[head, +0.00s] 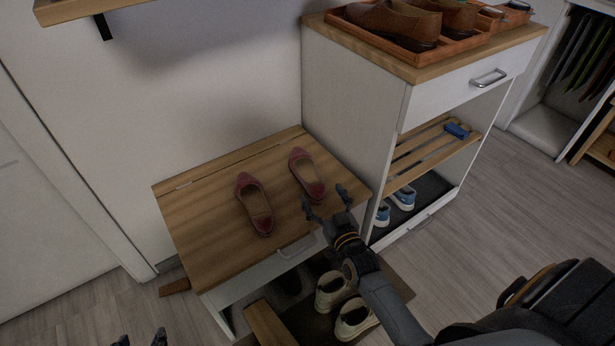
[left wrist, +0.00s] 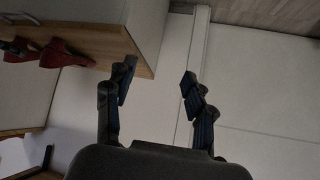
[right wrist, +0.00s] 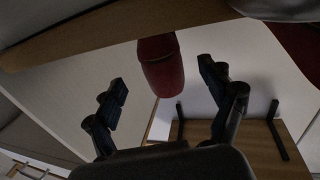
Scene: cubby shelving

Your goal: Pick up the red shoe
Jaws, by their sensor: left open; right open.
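Two red pointed flat shoes lie on the wooden top of the low cabinet (head: 205,225). The left red shoe (head: 254,204) and the right red shoe (head: 307,174) lie side by side with toes toward the wall. My right gripper (head: 325,199) is open at the heel end of the right shoe, apart from it as far as I can tell. In the right wrist view a red shoe (right wrist: 161,66) shows ahead, between the open fingers. My left gripper (head: 140,340) is open and empty at the bottom left. The red shoes (left wrist: 55,55) show off to its side in the left wrist view.
A taller white cabinet (head: 355,105) stands right of the low one, with a tray of brown shoes (head: 395,22) on top and blue shoes (head: 402,197) inside. Cream shoes (head: 333,290) sit below the low cabinet's front. A wall shelf (head: 85,8) hangs at upper left.

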